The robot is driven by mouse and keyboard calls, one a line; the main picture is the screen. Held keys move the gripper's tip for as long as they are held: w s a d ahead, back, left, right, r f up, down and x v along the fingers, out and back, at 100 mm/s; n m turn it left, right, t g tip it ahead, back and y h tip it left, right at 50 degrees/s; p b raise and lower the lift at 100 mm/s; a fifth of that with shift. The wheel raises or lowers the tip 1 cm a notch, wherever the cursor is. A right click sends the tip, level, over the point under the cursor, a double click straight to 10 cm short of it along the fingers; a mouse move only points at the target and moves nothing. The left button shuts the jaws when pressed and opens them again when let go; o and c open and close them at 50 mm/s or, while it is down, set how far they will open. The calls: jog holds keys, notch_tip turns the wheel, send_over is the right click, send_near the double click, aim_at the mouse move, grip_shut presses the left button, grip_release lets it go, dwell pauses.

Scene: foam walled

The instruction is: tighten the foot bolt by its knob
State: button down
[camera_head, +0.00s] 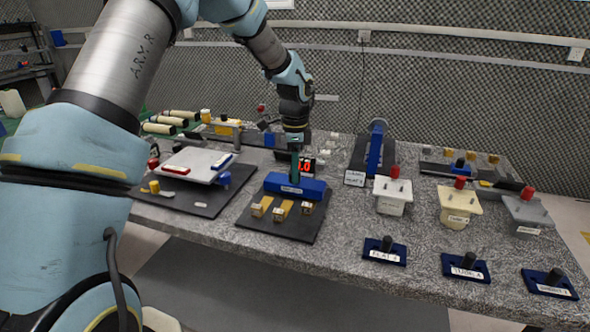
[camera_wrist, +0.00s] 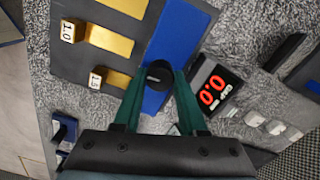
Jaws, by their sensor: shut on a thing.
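In the wrist view a round black knob (camera_wrist: 158,76) stands at the blue block (camera_wrist: 183,38). The green fingers of my gripper (camera_wrist: 157,84) are on both sides of the knob and shut on it. In the head view my gripper (camera_head: 295,178) reaches down to the blue block (camera_head: 312,190), which has a white label on its front. The knob is hidden there by the fingers. The block sits on a dark plate (camera_head: 263,226). The foot bolt below the knob cannot be seen.
Several brass pieces with numbered blocks (camera_wrist: 110,40) lie on the plate. A display (camera_wrist: 214,92) marked GAP reads 0.0 in red, close beside the fingers. A white plate (camera_head: 190,165) stands at left. Red-knobbed boxes (camera_head: 393,200) and blue bases (camera_head: 385,256) stand at right.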

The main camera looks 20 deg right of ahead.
jog(key=shift+c, duration=2.3)
grip_release()
jog(key=shift+r, duration=0.15)
notch_tip(320, 180, up, 10)
jog(key=b, duration=0.2)
jog(key=shift+r, duration=0.25)
